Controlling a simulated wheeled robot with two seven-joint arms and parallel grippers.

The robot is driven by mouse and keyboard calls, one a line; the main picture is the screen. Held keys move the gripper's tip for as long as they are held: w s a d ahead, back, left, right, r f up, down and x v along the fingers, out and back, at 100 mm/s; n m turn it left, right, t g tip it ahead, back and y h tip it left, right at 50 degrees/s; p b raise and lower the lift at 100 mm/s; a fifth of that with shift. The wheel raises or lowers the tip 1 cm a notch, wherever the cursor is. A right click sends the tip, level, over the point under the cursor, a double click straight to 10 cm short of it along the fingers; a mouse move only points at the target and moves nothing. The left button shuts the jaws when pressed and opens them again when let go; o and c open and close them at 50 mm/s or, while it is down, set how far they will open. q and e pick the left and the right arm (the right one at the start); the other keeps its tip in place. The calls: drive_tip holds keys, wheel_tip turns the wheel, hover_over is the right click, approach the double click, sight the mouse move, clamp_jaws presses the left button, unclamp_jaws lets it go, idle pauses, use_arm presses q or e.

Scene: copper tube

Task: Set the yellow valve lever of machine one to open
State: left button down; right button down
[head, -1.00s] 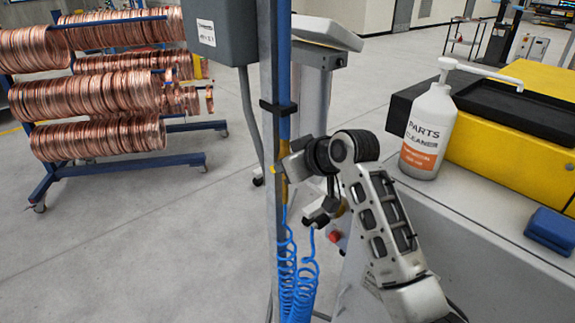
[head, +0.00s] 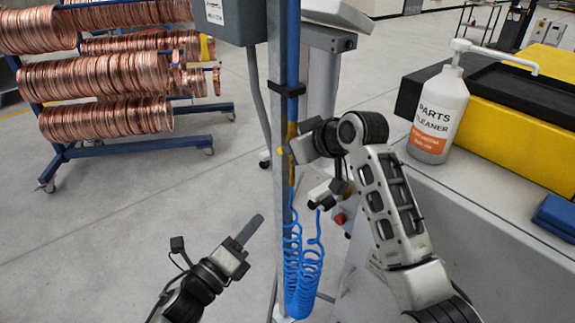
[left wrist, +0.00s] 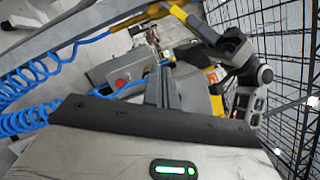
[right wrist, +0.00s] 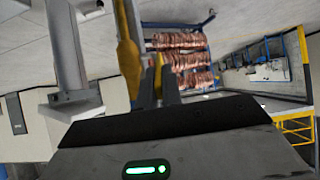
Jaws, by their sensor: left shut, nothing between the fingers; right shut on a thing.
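The yellow valve lever (head: 291,130) is a thin yellow piece on the blue pipe of the upright post, partly hidden by my right gripper (head: 292,152). My right gripper is shut at it; in the right wrist view the fingers (right wrist: 158,88) close on a small yellow part (right wrist: 158,66), beside a longer yellow piece (right wrist: 127,58). Whether the lever stands open or closed is not clear. My left gripper (head: 257,222) is shut and empty, below and left of the post. Its closed fingers (left wrist: 163,75) show in the left wrist view.
Blue coiled hoses (head: 303,265) hang below the lever, close to the right of my left gripper. A grey box (head: 238,18) is on the post above. A bench with a cleaner bottle (head: 437,112) stands at right. A rack of copper coils (head: 105,122) is behind left.

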use_arm(q)
drive_tip(key=w+d+r+m+g+h, duration=0.1)
drive_tip(key=w+d+r+m+h, duration=0.1)
drive_tip(key=w+d+r+m, duration=0.3)
drive_tip(key=shift+w+d+r+m+g, duration=0.35)
drive_tip(key=shift+w+d+r, duration=0.9)
drive_tip(key=shift+w, duration=1.1)
drive_tip(key=shift+w+a+r, duration=0.2)
drive_tip(key=shift+w+r, duration=0.15)
drive_tip(key=shift+r, duration=0.3)
use_arm(e)
drive_tip(key=c, duration=1.6)
unclamp_jaws()
drive_tip(key=shift+o, duration=0.2)
drive_tip(key=shift+f, duration=0.15)
